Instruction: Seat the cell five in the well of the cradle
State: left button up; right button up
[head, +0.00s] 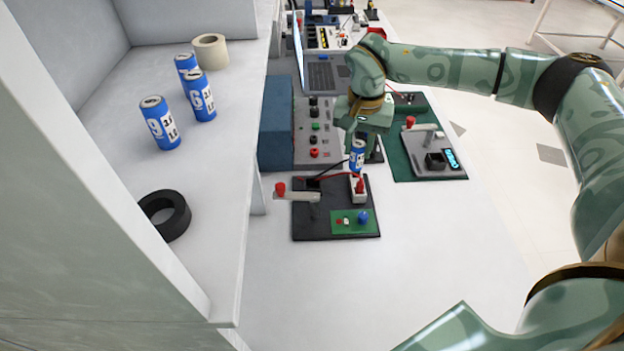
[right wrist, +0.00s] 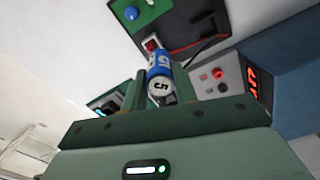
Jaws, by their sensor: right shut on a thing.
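My right gripper (head: 361,138) is shut on the blue and white cell five (head: 357,158) and holds it roughly upright. In the right wrist view the cell (right wrist: 160,72) sits between the two fingers, with a black 5 on its pale end. Below the cell is a small white block with a red part (head: 358,188) on a black board (head: 310,226). A black square holder with a dark opening (head: 435,160) is on the green board (head: 402,169) to the right. I cannot tell for sure which of these is the cradle. My left gripper is out of view.
Lever clamps with red knobs stand on the black board (head: 297,195) and green board (head: 421,127). Several blue cells (head: 160,123), a tan roll (head: 210,51) and a black ring (head: 165,215) are on the left shelf. A control panel (head: 316,140) stands behind. The front table is clear.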

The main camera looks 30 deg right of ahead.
jog(key=w+a+f+b, duration=0.1)
jog(key=w+a+f, duration=0.1)
jog(key=w+a+f+b, duration=0.2)
jog(key=a+f, duration=0.1)
jog(key=w+a+f+b, duration=0.1)
jog(key=w+a+f, duration=0.1)
jog(key=f, duration=0.1)
jog(key=shift+w+a+f, duration=0.15)
jog(key=shift+w+f, duration=0.05)
jog(key=shift+w, duration=0.1)
notch_tip(320, 180, down, 3)
jog(key=shift+w+f+b, duration=0.1)
jog(key=shift+f+b, duration=0.1)
jog(key=shift+b, duration=0.75)
jog(key=shift+r, duration=0.2)
grip_shut()
jog(key=o, duration=1)
grip_release()
jog(key=shift+f, duration=0.15)
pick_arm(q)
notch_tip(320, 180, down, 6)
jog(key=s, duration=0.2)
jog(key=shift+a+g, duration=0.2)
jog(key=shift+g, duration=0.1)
pick_arm(e)
jog(key=shift+o, duration=0.2)
